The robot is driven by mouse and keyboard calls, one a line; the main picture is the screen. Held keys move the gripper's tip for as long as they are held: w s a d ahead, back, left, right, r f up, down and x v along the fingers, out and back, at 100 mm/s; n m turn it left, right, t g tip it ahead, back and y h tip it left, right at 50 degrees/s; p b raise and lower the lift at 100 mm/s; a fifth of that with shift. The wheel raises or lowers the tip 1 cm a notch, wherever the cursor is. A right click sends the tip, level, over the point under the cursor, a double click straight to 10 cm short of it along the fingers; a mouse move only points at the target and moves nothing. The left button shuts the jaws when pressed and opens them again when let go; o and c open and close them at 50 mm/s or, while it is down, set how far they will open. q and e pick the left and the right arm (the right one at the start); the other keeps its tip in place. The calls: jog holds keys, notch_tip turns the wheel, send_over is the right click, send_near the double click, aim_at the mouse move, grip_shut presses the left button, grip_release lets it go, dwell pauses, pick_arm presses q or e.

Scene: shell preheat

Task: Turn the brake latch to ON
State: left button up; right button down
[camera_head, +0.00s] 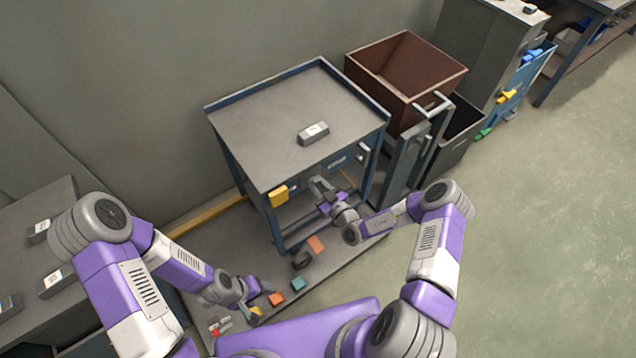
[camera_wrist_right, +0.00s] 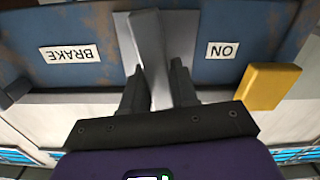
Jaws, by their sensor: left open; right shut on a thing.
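The brake latch (camera_wrist_right: 150,45) is a grey metal bar on the blue front rail of the cart, on a lighter grey plate. My right gripper (camera_wrist_right: 157,75) has its dark fingers on both sides of the bar, which leans slightly in the wrist view. The BRAKE label (camera_wrist_right: 69,54) and the ON label (camera_wrist_right: 222,50) are upside down there, with the latch between them. A yellow block (camera_wrist_right: 272,86) sits beside the ON label; it also shows in the head view (camera_head: 278,196). My left gripper (camera_head: 250,292) is open and low over the floor plate, away from the latch.
The cart top (camera_head: 270,110) carries a grey labelled block (camera_head: 313,133). A brown bin (camera_head: 400,70) stands right of the cart. Several coloured blocks, such as an orange one (camera_head: 316,244), lie on the floor plate. A grey bench (camera_head: 40,250) is at the left. Open floor is at the right.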

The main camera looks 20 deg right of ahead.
jog(key=n+p, duration=0.1)
jog(key=n, duration=0.2)
jog(key=shift+a+n+p, duration=0.2)
jog(key=shift+n+p, duration=0.1)
jog(key=shift+p, duration=0.05)
jog(key=n+p, duration=0.1)
jog(key=n, duration=0.3)
jog(key=shift+s+a+f+n+p, duration=0.2)
jog(key=shift+n+p, duration=0.1)
jog(key=shift+p, duration=0.1)
jog(key=n, duration=0.1)
jog(key=n+p, duration=0.1)
jog(key=n, duration=0.1)
jog(key=shift+a+f+n, duration=0.15)
jog(key=shift+f+n, duration=0.05)
jog(key=shift+n, duration=0.1)
jog(key=n, duration=0.2)
jog(key=n+p, duration=0.1)
jog(key=n, duration=0.1)
jog(key=shift+f, duration=0.3)
jog(key=shift+n+p, duration=0.3)
jog(key=c, duration=1)
grip_release()
jog(key=shift+o, duration=0.2)
